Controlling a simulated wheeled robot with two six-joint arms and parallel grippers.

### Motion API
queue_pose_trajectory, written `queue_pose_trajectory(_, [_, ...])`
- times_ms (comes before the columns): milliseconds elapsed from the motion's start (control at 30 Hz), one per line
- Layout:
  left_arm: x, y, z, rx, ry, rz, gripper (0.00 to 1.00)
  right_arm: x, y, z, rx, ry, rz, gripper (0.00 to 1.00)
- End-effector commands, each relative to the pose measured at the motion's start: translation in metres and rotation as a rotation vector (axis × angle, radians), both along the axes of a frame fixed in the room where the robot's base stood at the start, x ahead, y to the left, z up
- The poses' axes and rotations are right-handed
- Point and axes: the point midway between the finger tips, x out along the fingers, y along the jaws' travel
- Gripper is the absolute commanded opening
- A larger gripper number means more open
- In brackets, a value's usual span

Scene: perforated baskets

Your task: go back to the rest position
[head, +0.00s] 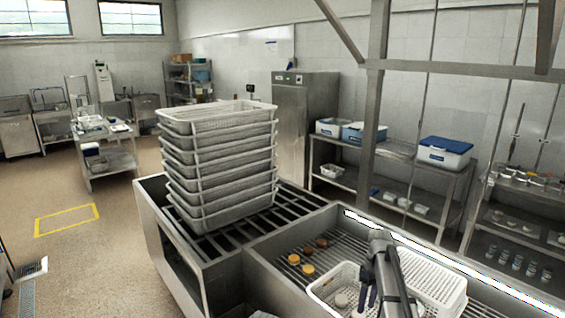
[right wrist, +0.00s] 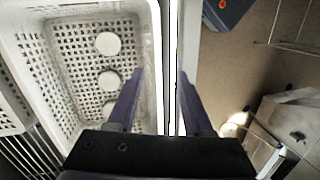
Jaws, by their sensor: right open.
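My right gripper (head: 372,293) is open at the lower right of the head view, over a white perforated basket (head: 322,286). In the right wrist view its two fingers (right wrist: 160,103) are spread apart. The basket's side wall (right wrist: 152,60) shows between them, with one finger on the inner side and one on the outer side; I cannot tell whether they touch it. Several pale round pieces (right wrist: 108,43) lie in the basket. My left gripper is not in view.
A second white basket (head: 435,272) stands right of the first. Several brown and orange round pieces (head: 307,269) lie on the slatted rack (head: 345,252). A tall stack of grey baskets (head: 222,165) stands to the left. Open floor (head: 95,260) lies further left.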

Motion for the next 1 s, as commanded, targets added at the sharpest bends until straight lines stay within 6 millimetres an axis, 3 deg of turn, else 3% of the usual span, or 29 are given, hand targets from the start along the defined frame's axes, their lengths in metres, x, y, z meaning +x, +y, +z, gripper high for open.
queue_pose_trajectory(33, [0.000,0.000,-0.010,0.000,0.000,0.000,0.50,-0.026,0.027,-0.011,-0.022,-0.003,-0.005,0.51])
queue_pose_trajectory(100, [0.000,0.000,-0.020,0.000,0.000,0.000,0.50,-0.055,0.063,-0.021,-0.058,-0.011,-0.031,0.51])
queue_pose_trajectory(300, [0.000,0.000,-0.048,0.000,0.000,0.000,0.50,-0.159,0.153,-0.052,-0.166,-0.068,-0.121,0.51])
queue_pose_trajectory(400, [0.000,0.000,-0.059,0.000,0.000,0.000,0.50,-0.204,0.180,-0.063,-0.204,-0.104,-0.166,0.51])
queue_pose_trajectory(500, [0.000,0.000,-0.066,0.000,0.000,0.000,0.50,-0.237,0.195,-0.070,-0.228,-0.136,-0.203,0.51])
queue_pose_trajectory(700, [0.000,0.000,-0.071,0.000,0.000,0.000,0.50,-0.264,0.207,-0.075,-0.245,-0.168,-0.242,0.51])
queue_pose_trajectory(1000, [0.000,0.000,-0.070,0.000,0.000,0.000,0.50,-0.263,0.208,-0.074,-0.246,-0.171,-0.248,0.51])
